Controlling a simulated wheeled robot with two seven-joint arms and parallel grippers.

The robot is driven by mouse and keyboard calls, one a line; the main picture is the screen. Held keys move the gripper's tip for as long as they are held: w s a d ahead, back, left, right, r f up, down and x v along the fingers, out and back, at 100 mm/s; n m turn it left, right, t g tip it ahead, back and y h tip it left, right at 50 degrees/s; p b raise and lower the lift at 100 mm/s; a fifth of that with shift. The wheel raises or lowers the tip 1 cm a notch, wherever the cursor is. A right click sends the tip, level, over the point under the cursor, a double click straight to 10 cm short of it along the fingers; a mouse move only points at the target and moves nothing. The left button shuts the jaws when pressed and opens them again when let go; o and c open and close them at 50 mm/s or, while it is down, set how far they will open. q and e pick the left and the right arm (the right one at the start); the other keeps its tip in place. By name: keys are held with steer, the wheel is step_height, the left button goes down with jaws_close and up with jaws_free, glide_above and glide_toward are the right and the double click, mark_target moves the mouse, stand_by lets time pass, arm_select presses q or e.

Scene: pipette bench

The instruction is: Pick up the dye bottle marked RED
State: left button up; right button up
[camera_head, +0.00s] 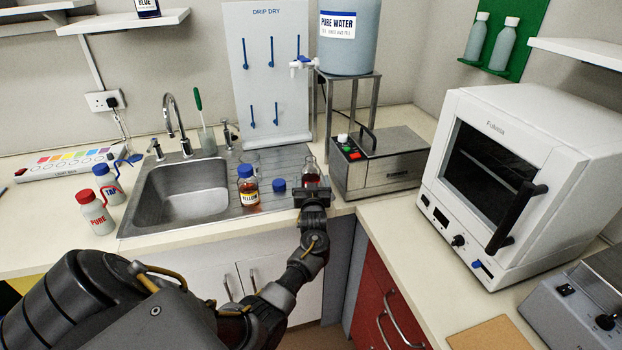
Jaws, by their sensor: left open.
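No label reading RED can be read in the head view. A small clear bottle (310,169) with reddish contents stands on the right end of the draining board, just beyond my left gripper (312,190); its lower part and any label are hidden by the gripper. I cannot tell whether the jaws are around it or only in front of it. My left gripper is open, reaching up from the bottom of the picture. A brown bottle marked YELLOW (249,194) with a blue cap stands to the left. My right gripper is not in view.
A loose blue cap (279,184) lies between the two bottles. A sink (185,190) is at the left, with PURE (95,214) and TAP (109,184) wash bottles beside it. A metal bath (378,162) and a white oven (515,175) stand to the right.

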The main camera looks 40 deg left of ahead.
arm_select(q)
steer(key=shift+c, duration=0.4)
steer(key=c, duration=1.2)
steer(key=shift+c, duration=0.2)
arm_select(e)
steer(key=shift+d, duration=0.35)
arm_select(q)
steer(key=shift+r, duration=0.25)
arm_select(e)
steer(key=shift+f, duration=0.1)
arm_select(q)
steer(key=shift+r+b, duration=0.5)
steer(key=shift+r, duration=0.35)
steer(key=s+d+r+b, duration=0.1)
steer(key=s+d+r, duration=0.5)
steer(key=s+r, duration=0.4)
steer(key=shift+s+r, duration=0.4)
steer(key=shift+s, duration=0.9)
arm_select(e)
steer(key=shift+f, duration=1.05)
